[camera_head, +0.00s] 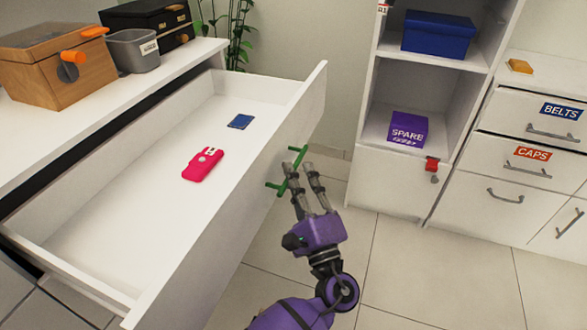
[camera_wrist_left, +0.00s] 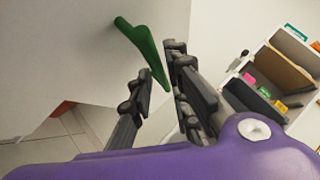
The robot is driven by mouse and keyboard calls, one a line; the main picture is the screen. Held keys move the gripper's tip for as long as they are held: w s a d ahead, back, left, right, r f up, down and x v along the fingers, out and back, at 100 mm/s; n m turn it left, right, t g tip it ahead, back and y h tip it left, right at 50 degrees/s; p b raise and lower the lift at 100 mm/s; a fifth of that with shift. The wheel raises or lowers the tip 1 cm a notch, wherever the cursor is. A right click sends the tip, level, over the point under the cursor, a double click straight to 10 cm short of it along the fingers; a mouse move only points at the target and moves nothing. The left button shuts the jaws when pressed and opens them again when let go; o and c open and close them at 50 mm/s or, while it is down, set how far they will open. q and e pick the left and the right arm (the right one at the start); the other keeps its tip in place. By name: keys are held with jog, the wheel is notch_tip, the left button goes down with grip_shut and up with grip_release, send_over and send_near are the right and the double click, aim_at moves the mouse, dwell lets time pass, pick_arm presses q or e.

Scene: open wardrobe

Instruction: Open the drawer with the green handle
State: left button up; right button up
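The drawer (camera_head: 236,215) with the green handle (camera_head: 285,172) is pulled far out of the white cabinet on the left. A pink phone-like case (camera_head: 202,164) and a dark blue flat item (camera_head: 240,121) lie inside. My left gripper (camera_head: 299,168) is at the outer face of the drawer front, with its fingertips at the handle. In the left wrist view the handle (camera_wrist_left: 143,48) reaches between the tips of the left gripper (camera_wrist_left: 156,68). The fingers are apart, with a gap beside the handle. My right gripper is not in view.
A wooden box (camera_head: 60,75), a grey bin (camera_head: 133,51) and a black case (camera_head: 150,22) stand on the cabinet top. A white shelf unit (camera_head: 361,140) and labelled drawers (camera_head: 520,170) stand at the right. The tiled floor (camera_head: 440,285) between is clear.

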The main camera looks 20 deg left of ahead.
pick_arm(q)
jog(key=v, duration=0.9)
jog(key=shift+s+d, duration=0.2)
jog(key=shift+s, duration=0.05)
jog(key=shift+f, duration=0.1)
